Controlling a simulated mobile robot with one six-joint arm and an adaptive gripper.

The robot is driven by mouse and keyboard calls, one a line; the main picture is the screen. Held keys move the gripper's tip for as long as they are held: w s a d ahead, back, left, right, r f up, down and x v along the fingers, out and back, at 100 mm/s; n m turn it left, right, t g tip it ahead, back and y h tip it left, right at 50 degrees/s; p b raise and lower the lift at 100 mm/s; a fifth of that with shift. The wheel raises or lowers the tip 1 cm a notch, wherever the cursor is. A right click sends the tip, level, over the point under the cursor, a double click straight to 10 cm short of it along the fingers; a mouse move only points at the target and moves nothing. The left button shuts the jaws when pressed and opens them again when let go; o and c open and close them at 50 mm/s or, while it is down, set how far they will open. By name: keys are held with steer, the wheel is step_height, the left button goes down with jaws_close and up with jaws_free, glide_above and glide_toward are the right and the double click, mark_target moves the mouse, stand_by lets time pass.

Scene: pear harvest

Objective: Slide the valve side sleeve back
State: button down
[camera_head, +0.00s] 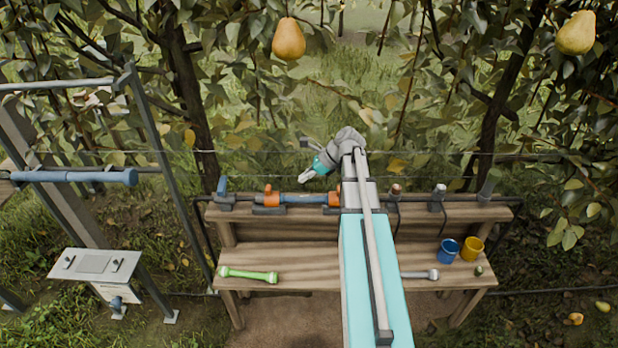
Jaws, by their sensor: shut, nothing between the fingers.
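A blue pipe piece (303,199) lies along the upper shelf of the wooden bench. An orange sleeve (271,196) is at its left end, nearer a blue-handled fitting (223,188) that looks like the valve. Another orange sleeve (334,198) is at its right end, partly beside my arm. My gripper (306,174) is shut and empty, above and behind the pipe piece between the two sleeves, and appears apart from them. My arm hides part of the shelf right of the right sleeve.
The bench's lower shelf (310,257) holds a green dumbbell-shaped piece (249,275), a grey tool (420,274), a blue cup (448,251) and a yellow cup (472,249). Pears (289,39) and branches hang behind. A metal frame (155,165) stands left.

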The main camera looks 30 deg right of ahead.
mark_target(272, 191)
steer(key=b+x, duration=0.4)
steer(key=x, duration=0.2)
steer(key=shift+a+f, duration=0.15)
steer(key=shift+f, duration=0.2)
steer(key=shift+w+a+r, duration=0.25)
steer(key=shift+w+a, duration=0.35)
steer(key=shift+a, duration=0.3)
steer(key=shift+w+a, duration=0.4)
steer(key=shift+a, duration=0.35)
steer(key=shift+w, duration=0.1)
